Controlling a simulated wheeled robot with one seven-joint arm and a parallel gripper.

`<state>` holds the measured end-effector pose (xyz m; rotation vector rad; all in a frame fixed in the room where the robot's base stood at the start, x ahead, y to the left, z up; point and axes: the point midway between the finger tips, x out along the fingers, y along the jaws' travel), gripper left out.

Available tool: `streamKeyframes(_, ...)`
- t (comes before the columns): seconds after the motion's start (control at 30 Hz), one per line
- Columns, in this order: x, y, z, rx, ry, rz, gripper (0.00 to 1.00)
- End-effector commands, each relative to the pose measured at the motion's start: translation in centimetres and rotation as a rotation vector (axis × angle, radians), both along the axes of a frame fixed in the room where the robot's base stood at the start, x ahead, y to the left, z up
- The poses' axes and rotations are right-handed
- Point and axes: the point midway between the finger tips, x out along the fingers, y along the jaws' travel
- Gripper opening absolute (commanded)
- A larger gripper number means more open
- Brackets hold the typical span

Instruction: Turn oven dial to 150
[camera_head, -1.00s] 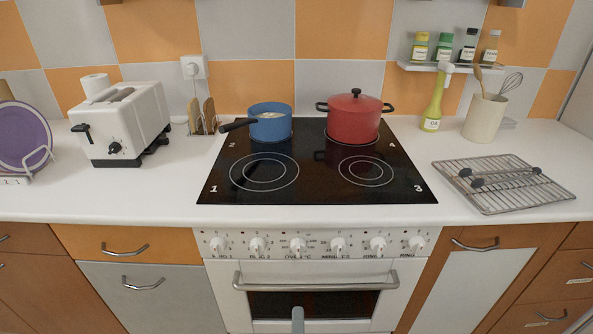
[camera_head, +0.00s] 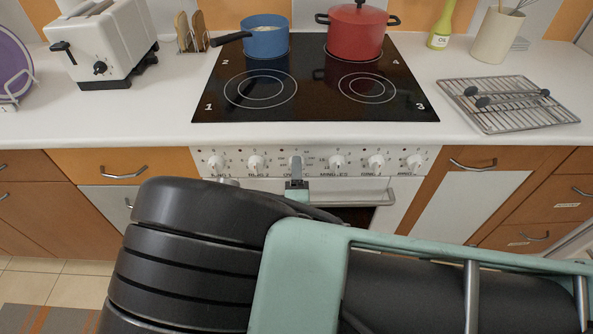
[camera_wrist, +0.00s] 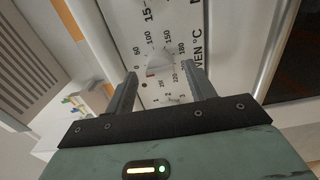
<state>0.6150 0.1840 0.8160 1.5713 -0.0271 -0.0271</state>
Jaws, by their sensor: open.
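In the wrist view the dial (camera_wrist: 160,59) is a pale knob ringed by printed numbers, with 100, 150 and others legible. Its pointer setting cannot be read clearly. My gripper (camera_wrist: 163,78) is open, with one dark finger on each side of the space in front of the dial. In the head view my gripper (camera_head: 297,184) partly covers the dial's lower part. Whether the fingers touch the knob cannot be told.
Other white knobs (camera_head: 337,162) sit close on both sides of the dial. The oven handle (camera_head: 380,198) runs below the panel, partly hidden by my arm. A blue pan (camera_head: 265,40) and a red pot (camera_head: 356,32) stand on the hob above.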

Motion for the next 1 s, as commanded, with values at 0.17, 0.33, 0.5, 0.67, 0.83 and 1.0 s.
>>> streamKeyframes(0.17, 1.4, 0.0, 0.0, 0.0, -0.001, 0.001, 0.55)
streamKeyframes(0.33, 1.7, -0.1, 0.0, -0.001, 0.0, 0.0, 0.55)
streamKeyframes(0.5, 1.7, -0.1, 0.0, -0.001, 0.0, 0.001, 0.52)
streamKeyframes(0.67, 1.7, -0.1, 0.0, -0.001, 0.0, 0.0, 0.1)
streamKeyframes(0.83, 1.7, -0.1, 0.0, 0.002, 0.0, 0.0, 0.1)
streamKeyframes(1.0, 1.7, -0.1, -0.1, 0.033, 0.0, 0.0, 0.1)
